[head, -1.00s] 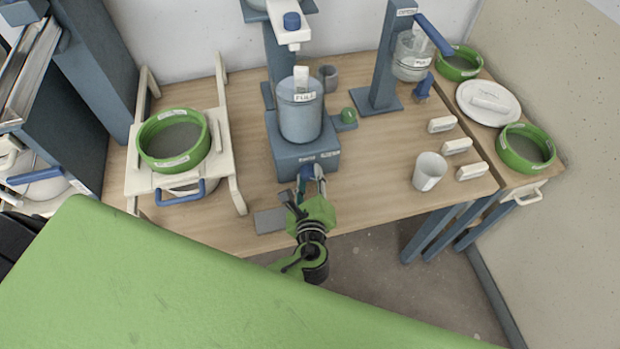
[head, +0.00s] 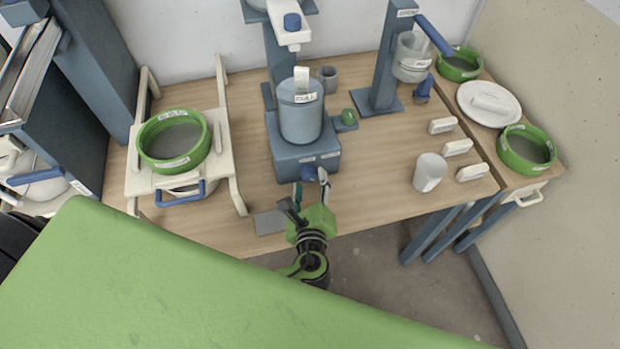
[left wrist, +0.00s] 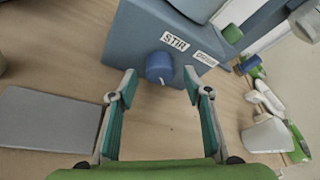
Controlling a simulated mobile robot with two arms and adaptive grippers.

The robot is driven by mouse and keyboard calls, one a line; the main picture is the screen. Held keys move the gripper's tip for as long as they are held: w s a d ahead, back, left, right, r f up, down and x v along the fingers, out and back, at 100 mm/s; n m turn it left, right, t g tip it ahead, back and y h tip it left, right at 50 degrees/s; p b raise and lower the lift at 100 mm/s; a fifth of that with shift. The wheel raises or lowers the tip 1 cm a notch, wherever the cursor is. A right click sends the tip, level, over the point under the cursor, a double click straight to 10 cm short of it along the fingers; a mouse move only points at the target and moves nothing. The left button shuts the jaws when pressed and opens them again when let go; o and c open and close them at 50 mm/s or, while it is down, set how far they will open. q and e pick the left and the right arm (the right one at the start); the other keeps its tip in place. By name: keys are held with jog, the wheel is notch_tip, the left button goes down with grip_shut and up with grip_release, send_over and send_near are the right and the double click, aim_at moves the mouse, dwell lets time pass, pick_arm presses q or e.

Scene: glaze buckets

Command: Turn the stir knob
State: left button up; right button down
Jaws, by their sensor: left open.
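The stir knob (left wrist: 159,67) is a round blue knob on the front face of the blue-grey stirrer base (left wrist: 130,45), below a label reading STIR. In the head view the knob (head: 309,173) shows at the front of the base (head: 290,162), just past my fingertips. My left gripper (left wrist: 158,85) is open, its two fingers spread to either side of the knob and a little short of it; it also shows in the head view (head: 311,190). A grey bucket (head: 301,112) labelled FULL stands on the base. My right gripper is not in view.
A grey plate (head: 270,221) lies at the table's front edge, left of my gripper. A white cup (head: 429,172) and several white labelled blocks (head: 457,148) stand to the right. A cream rack with a green-rimmed sieve (head: 174,140) stands to the left.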

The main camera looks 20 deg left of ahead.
pick_arm(q)
jog(key=v, duration=1)
